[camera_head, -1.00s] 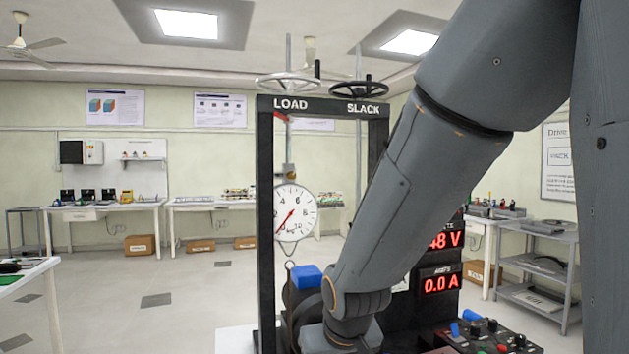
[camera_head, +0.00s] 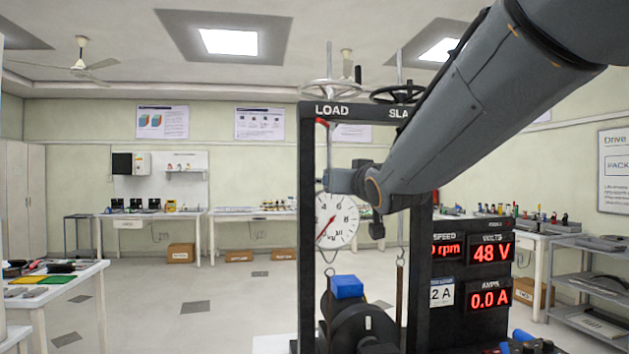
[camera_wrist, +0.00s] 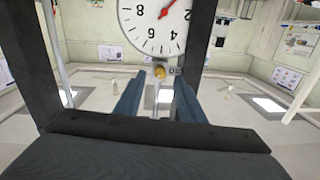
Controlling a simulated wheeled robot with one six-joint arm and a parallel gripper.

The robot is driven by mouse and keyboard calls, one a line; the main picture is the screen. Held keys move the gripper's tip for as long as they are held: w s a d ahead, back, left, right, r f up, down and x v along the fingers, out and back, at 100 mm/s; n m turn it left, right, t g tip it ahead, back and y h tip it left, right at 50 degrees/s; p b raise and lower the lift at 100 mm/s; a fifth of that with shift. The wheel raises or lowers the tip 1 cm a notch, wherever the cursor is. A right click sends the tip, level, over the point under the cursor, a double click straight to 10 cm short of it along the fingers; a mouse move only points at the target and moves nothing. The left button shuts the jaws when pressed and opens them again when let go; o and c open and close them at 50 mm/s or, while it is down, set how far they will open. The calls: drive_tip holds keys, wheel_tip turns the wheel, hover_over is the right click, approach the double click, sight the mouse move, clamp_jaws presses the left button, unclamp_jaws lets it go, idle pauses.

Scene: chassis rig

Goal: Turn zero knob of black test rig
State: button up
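The black test rig (camera_head: 308,240) stands ahead of me with a round white dial gauge (camera_head: 337,222) hung in its frame. The gauge also shows upside down at the top of the wrist view (camera_wrist: 155,25), with a red needle. A small brass-yellow zero knob (camera_wrist: 159,72) sits at the gauge's rim in the wrist view; my arm hides it in the head view. My gripper (camera_wrist: 156,82) is open, its two blue-grey fingers either side of the knob in the picture. I cannot tell whether they touch it.
Two handwheels (camera_head: 330,90) top the rig. Red displays (camera_head: 490,275) read 48 V and 0.0 A at its right. A blue block (camera_head: 346,286) tops the drum (camera_head: 365,325) below the gauge. Rig posts flank the gripper in the wrist view. Benches line the back wall.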

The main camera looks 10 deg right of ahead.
drive_tip(key=shift+w+a+p, duration=0.1)
drive_tip(key=shift+w+p, duration=0.2)
drive_tip(key=shift+w, duration=1.2)
clamp_jaws()
drive_tip(key=shift+n+b, duration=1.1)
drive_tip(key=shift+b, duration=0.1)
unclamp_jaws()
drive_tip(key=shift+s, duration=0.1)
drive_tip(key=s, duration=0.7)
drive_tip(key=shift+s+d+p, duration=0.25)
drive_tip(key=shift+s+p, duration=0.1)
drive_tip(key=shift+p, duration=0.1)
